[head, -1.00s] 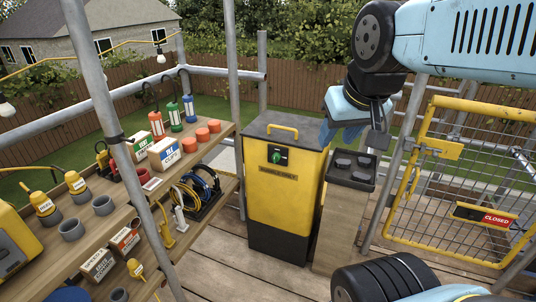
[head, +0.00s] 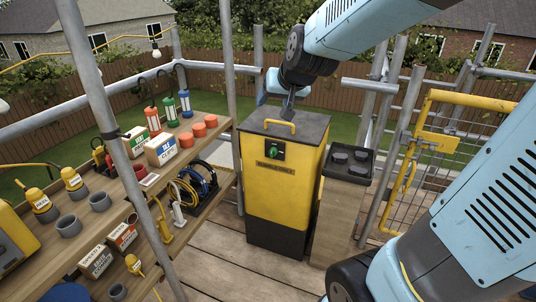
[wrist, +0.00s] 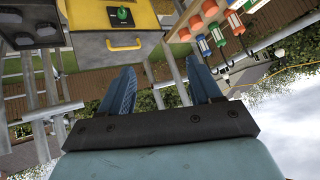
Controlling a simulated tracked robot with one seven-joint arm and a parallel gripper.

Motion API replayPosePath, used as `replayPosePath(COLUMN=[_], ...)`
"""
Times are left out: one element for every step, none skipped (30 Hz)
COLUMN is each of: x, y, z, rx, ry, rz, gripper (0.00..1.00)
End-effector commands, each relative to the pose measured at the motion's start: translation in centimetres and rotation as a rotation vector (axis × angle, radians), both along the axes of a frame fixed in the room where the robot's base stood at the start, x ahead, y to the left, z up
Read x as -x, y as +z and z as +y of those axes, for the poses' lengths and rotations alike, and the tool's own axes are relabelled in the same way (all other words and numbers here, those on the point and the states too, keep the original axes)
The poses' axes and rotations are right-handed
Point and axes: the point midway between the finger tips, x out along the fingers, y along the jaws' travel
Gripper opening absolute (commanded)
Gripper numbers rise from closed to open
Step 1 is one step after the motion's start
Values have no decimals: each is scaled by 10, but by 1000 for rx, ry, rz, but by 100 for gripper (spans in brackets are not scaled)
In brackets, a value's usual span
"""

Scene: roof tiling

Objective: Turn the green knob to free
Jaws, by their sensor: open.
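The green knob (head: 274,151) sits on a dark plate on the front of a yellow cabinet (head: 270,190) with a dark grey lid and a yellow handle (head: 280,126). The knob's exact setting is too small to read. In the wrist view, the knob (wrist: 121,15) shows near the top edge, with the yellow handle (wrist: 124,44) below it. My gripper (head: 287,108) is above the back of the cabinet lid, apart from the knob. In the wrist view my gripper (wrist: 163,85) has its two blue fingers spread, with nothing between them.
A post with a dark block top (head: 348,163) stands right of the cabinet. Wooden shelves (head: 150,177) with bottles, boxes and orange cups stand left. A scaffold pole (head: 108,110) crosses the left side. A yellow mesh gate (head: 430,150) is at right.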

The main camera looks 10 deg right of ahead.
Motion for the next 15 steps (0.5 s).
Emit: replayPosePath(x=[-17, -26, -39, -49, -58, -69, -78, -87, -98, -106, -114, -124, -131, -138, -148], y=[-8, -11, -16, -20, -24, -30, -35, -39, -45, -51, -56, -64, -69, -75, -83], z=[5, 8, 11, 13, 15, 18, 20, 21, 23, 24, 26, 28, 29, 30, 30], rx=[-12, -20, -29, -37, -42, -49, -54, -59, -64, -67, -71, -73, -74, -76, -76], ry=[-10, -19, -32, -43, -53, -67, -79, -92, -110, -122, -134, -152, -165, -179, -198], rz=[-12, -26, -45, -58, -69, -87, -100, -114, -130, -143, -155, -173, -185, -198, -213], gripper=[63, 63, 63, 63, 63, 63, 63, 63, 63, 63, 63, 63, 63, 63, 63])
